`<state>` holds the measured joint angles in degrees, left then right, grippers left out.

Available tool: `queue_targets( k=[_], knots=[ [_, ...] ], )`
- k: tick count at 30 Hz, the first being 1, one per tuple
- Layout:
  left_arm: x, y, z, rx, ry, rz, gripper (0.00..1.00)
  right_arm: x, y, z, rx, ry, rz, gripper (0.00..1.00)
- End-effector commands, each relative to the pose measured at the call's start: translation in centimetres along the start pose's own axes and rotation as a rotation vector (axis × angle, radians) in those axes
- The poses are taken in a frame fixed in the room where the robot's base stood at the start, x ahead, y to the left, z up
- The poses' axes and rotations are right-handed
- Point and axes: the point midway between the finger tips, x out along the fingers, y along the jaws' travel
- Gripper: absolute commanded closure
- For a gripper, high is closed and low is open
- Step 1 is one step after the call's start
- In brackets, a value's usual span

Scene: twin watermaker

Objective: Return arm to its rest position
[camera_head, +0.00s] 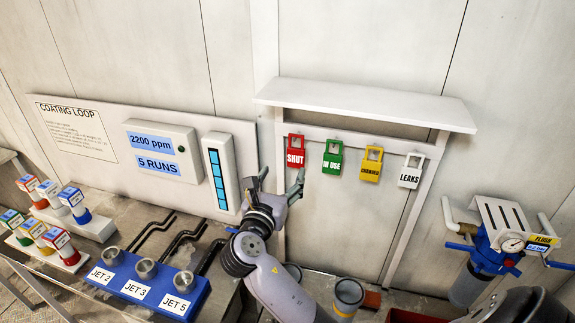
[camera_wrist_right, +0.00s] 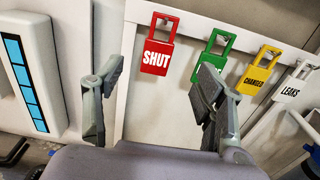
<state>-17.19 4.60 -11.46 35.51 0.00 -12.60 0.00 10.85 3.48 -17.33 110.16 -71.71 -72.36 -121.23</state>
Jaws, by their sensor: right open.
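My right gripper (camera_head: 281,177) is open and empty, raised in front of the wall at the left post of the white frame. In the right wrist view its two fingers (camera_wrist_right: 160,80) stand wide apart with nothing between them. The red SHUT tag (camera_head: 295,155) hangs on the frame's rail just above and beyond the fingers; it also shows in the right wrist view (camera_wrist_right: 157,55). I see no contact between them. The left gripper is not in view.
Green IN USE (camera_head: 332,163), yellow CHANGED (camera_head: 370,172) and white LEAKS (camera_head: 410,177) tags hang rightwards along the rail. A shelf (camera_head: 365,103) juts above. The blue jet block (camera_head: 150,284) is lower left. A filter unit with a gauge (camera_head: 495,240) is at right.

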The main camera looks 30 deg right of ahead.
Motion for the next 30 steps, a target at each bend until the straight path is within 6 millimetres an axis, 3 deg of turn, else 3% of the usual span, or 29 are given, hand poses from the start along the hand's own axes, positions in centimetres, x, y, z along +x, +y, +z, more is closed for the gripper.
queue_targets(
  k=[3, 10, 14, 17, 20, 24, 30],
  knots=[
    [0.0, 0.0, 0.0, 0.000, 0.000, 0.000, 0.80, -1.3, 0.0, 0.0, 0.001, 0.001, 0.001, 0.36],
    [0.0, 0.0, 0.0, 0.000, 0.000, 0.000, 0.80, -1.9, 0.0, 0.0, 0.002, 0.000, 0.000, 0.36],
    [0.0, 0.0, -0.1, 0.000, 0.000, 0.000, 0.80, -2.1, -0.7, -1.5, 0.076, 0.050, 0.004, 0.36],
    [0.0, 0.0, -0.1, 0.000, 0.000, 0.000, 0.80, -2.8, -1.9, -4.8, 0.256, 0.165, 0.003, 0.36],
    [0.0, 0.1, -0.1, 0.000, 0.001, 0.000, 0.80, -4.5, -3.9, -9.3, 0.528, 0.339, -0.038, 0.36],
    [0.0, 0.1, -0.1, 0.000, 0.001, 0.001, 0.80, -8.3, -6.8, -15.2, 0.934, 0.590, -0.187, 0.36],
    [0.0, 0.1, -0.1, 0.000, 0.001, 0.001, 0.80, -15.2, -10.4, -20.7, 1.415, 0.862, -0.548, 0.36]
  ],
)
